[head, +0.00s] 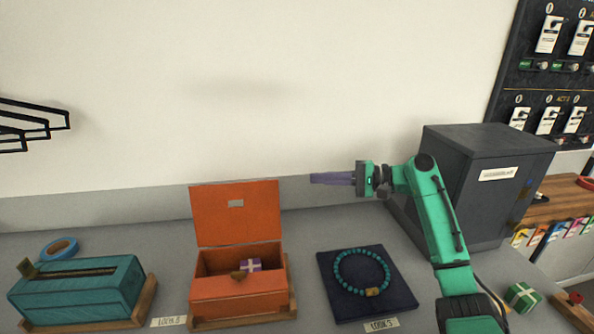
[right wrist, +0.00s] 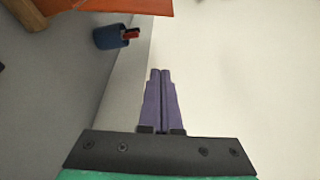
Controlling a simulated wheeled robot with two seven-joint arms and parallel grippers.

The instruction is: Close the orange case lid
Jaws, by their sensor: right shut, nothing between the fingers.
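The orange case (head: 238,294) stands on a wooden base on the grey counter, left of the middle in the head view. Its lid (head: 236,213) stands open and nearly upright at the back. A purple box with a light ribbon (head: 250,265) and a small brown item (head: 239,275) lie inside. My right gripper (head: 313,178) is shut and empty, in the air to the right of the lid's top edge and apart from it. In the right wrist view its purple fingers (right wrist: 161,72) are together, with an orange surface (right wrist: 110,6) at the top. My left gripper is not in view.
A teal case (head: 75,292) and a blue ring (head: 59,248) are at left. A bead bracelet lies on a dark pad (head: 332,290) right of the orange case. A dark cabinet (head: 488,165) stands behind my right arm. A blue cup-like thing (right wrist: 108,38) shows in the wrist view.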

